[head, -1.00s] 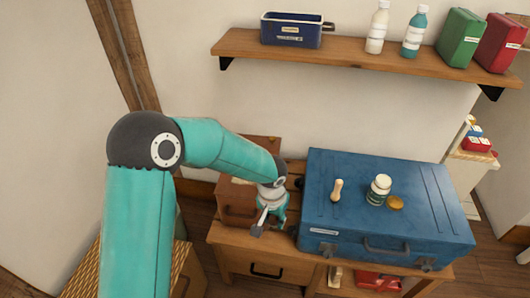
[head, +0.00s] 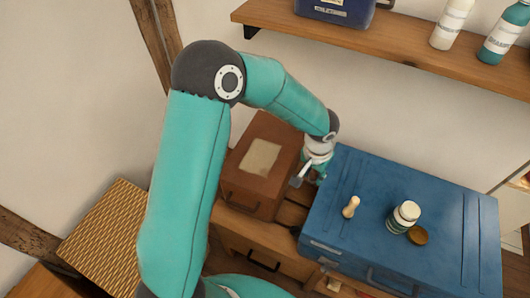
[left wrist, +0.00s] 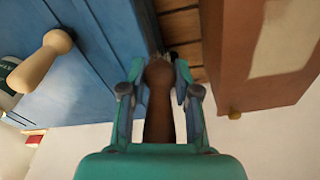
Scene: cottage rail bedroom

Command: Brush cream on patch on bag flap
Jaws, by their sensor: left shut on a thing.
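The brown bag (head: 240,190) lies left of the blue case, with a pale patch (head: 261,157) on its top. In the left wrist view the bag (left wrist: 225,60) and its patch (left wrist: 285,38) are at right. My left gripper (head: 316,174) is over the gap between bag and case. My right gripper is not in view.
The blue case (head: 450,210) fills the right of the wooden table (head: 250,240). A wall shelf (head: 400,40) with a blue box (head: 335,10) and bottles (head: 450,22) is above. A woven box (head: 105,230) is at left.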

